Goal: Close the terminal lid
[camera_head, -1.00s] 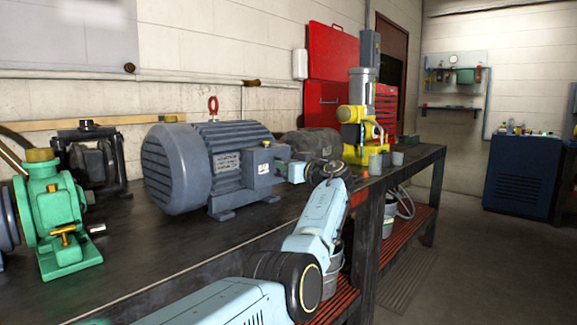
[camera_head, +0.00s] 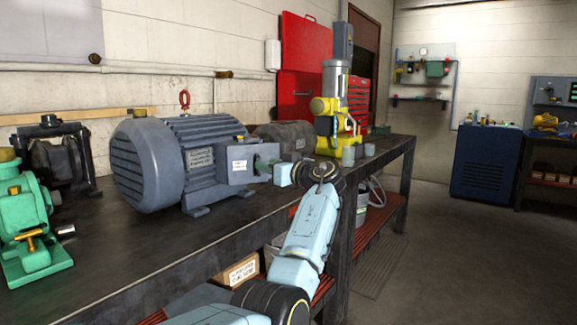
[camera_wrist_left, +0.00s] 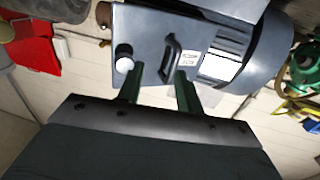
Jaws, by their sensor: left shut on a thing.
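A large grey motor (camera_head: 150,165) lies on the dark workbench, with a red lifting eye on top. Its terminal box (camera_head: 237,165) sticks out on the right side and bears a small white label. In the left wrist view the grey terminal lid (camera_wrist_left: 150,38) shows as a flat panel with a dark handle (camera_wrist_left: 170,58) and a round pale knob beside it. My left gripper (camera_head: 262,166) is at the right end of the box. Its green fingers (camera_wrist_left: 160,80) are shut on the lid's handle; the exact contact is partly hidden. I cannot tell the lid's angle. My right gripper is out of view.
A green pump (camera_head: 32,225) and a dark machine (camera_head: 60,160) stand left of the motor. A yellow-and-grey machine (camera_head: 335,110) and small grey cups (camera_head: 348,157) stand further right. A cardboard box (camera_head: 238,270) sits on the lower shelf. The floor at right is clear.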

